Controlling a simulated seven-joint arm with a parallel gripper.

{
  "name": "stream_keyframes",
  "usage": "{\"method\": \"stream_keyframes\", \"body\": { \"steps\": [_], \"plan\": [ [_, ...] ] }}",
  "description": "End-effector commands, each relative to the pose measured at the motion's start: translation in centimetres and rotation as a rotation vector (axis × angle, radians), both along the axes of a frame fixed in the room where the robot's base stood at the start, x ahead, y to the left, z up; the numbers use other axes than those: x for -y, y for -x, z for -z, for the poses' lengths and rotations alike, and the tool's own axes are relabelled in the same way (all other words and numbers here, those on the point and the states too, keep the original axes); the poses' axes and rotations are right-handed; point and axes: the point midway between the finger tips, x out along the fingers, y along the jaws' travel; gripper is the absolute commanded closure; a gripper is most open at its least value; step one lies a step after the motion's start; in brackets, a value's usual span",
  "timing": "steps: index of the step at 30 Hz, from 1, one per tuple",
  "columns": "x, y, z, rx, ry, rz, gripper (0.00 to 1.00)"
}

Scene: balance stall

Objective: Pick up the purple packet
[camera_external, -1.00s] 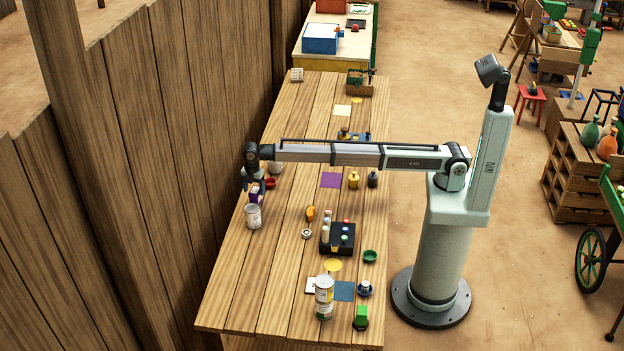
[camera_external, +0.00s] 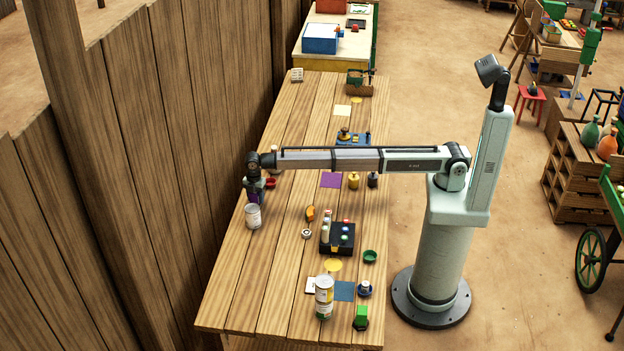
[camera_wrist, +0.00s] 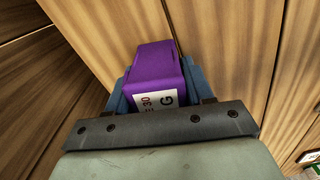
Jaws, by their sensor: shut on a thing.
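The purple packet (camera_wrist: 154,66) with a white label sits between the blue-grey fingers of my gripper (camera_wrist: 157,88) in the wrist view. My gripper is shut on it. In the external view, the packet (camera_external: 253,197) shows as a small purple patch below my gripper (camera_external: 254,188), at the left edge of the wooden table, and is mostly hidden by the fingers. I cannot tell whether its base touches the table.
A white can (camera_external: 253,216) stands close in front of the packet, and a red dish (camera_external: 270,183) lies just right of my gripper. A black box with coloured buttons (camera_external: 343,239) stands mid-table. A plank fence (camera_external: 190,130) runs along the left side.

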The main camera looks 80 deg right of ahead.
Motion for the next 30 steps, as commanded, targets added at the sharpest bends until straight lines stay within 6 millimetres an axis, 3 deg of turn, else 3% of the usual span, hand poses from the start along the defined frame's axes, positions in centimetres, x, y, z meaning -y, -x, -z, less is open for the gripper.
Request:
{"method": "stream_keyframes", "body": {
  "steps": [7,17,30],
  "plan": [
    [0.0,0.0,0.0,0.000,0.000,0.000,0.81],
    [0.0,0.0,-0.6,0.001,-0.001,0.000,0.82],
    [0.0,-0.1,-7.6,0.001,-0.001,0.001,0.82]
  ]
}}
